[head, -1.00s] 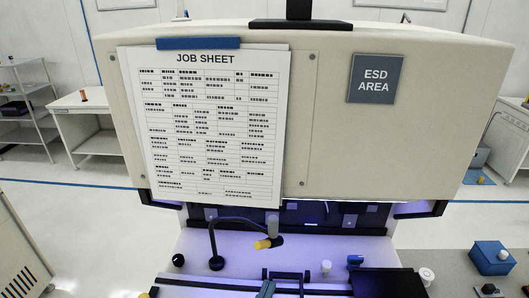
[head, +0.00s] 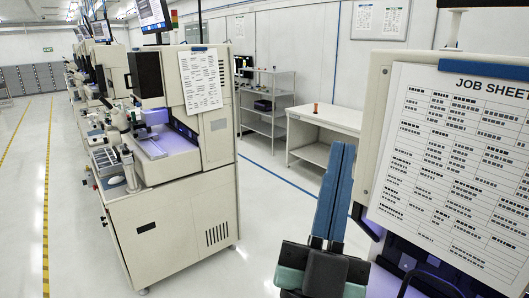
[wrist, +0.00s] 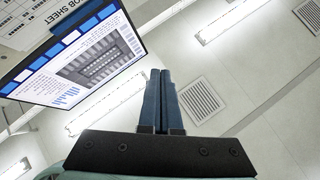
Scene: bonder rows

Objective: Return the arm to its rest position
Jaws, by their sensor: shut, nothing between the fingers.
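My gripper (head: 343,146) shows in the head view at lower centre right, raised with its long blue fingers pointing up, in front of the left edge of the near machine (head: 372,110). In the wrist view the two fingers of my gripper (wrist: 161,72) lie side by side, shut, with nothing seen between them. They point up toward the ceiling.
The near machine's job sheet (head: 465,150) is close to the right of my gripper. A monitor screen (wrist: 90,58) is left of the fingers in the wrist view. Another machine (head: 190,180) stands left, a white table (head: 325,118) behind. Open floor (head: 262,225) lies between.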

